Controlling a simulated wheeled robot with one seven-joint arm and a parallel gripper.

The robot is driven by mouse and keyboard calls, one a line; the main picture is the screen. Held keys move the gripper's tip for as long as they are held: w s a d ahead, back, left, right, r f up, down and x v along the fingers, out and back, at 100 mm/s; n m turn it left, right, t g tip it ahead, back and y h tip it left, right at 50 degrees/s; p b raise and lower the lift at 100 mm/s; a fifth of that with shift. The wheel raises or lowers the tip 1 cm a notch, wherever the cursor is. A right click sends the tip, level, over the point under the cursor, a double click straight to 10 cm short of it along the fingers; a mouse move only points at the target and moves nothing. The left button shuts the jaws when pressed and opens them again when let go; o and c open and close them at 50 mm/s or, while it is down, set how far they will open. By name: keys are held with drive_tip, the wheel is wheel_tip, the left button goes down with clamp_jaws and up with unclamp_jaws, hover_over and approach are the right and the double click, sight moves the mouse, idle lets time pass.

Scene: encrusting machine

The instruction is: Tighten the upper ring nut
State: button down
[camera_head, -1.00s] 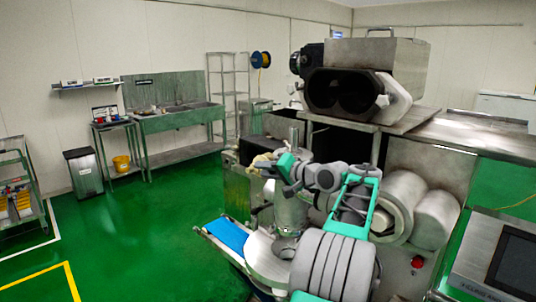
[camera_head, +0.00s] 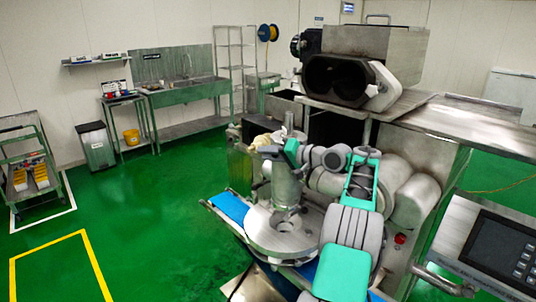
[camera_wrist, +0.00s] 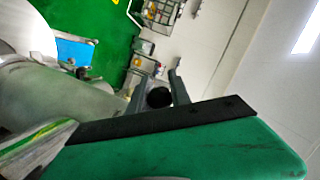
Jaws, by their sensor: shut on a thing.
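My gripper (camera_head: 270,150) is at the upper part of the upright metal cylinder (camera_head: 286,185) of the encrusting machine. In the wrist view, the two grey fingers of my gripper (camera_wrist: 159,84) stand on either side of a small dark round piece (camera_wrist: 158,97), close around it. I take this to be a part of the upper ring nut, such as a handle end, but cannot be sure. The ring nut itself is not clearly made out, as my wrist partly covers that area. The cylinder (camera_wrist: 60,95) fills the left of the wrist view.
A round metal table (camera_head: 262,236) lies around the cylinder's foot, with a blue conveyor belt (camera_head: 230,207) beside it. A control panel (camera_head: 500,250) is at the lower right. The hopper head (camera_head: 365,50) rises behind.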

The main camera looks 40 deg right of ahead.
drive_tip(key=c, duration=1.6)
unclamp_jaws()
drive_tip(key=shift+d+r, duration=0.25)
drive_tip(key=shift+r, duration=0.25)
drive_tip(key=shift+c, duration=0.2)
drive_tip(key=o, duration=0.3)
drive_tip(key=shift+d+f, duration=0.1)
drive_tip(key=shift+o, duration=0.7)
drive_tip(key=shift+f, duration=0.1)
drive_tip(key=shift+a+f, duration=0.1)
drive_tip(key=shift+a, duration=0.15)
drive_tip(key=shift+v, duration=3.9)
